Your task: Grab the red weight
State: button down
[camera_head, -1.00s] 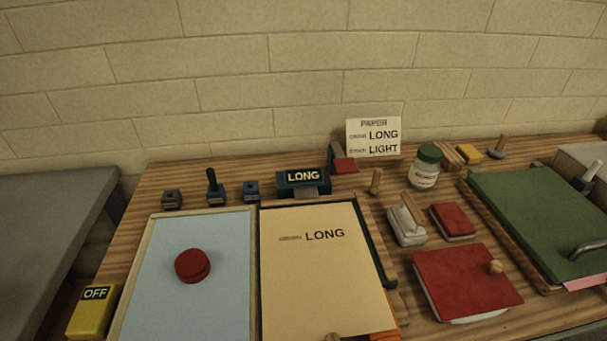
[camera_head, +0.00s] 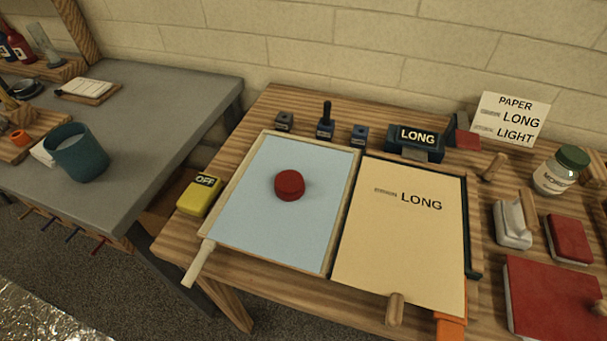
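The red weight (camera_head: 289,185) is a short round disc with a flat top. It sits on the light blue surface of the left tray (camera_head: 334,243), a little above the middle. The tray has a pale wooden rim and lies flat on the striped wooden table. Nothing touches the weight from the sides. My gripper is not in view.
A cream sheet marked LONG (camera_head: 400,245) lies right of the tray. A yellow OFF box (camera_head: 199,194) stands at its left. Small stamps (camera_head: 325,124) and a LONG block (camera_head: 416,140) stand behind. A grey table (camera_head: 140,130) at left holds a teal cup (camera_head: 77,153).

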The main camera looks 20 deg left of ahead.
aim_at(290, 185)
jog(key=j, duration=1.65)
jog(key=k+j, duration=0.15)
jog(key=j, duration=1.55)
jog(key=l, duration=0.15)
jog(key=z, duration=0.05)
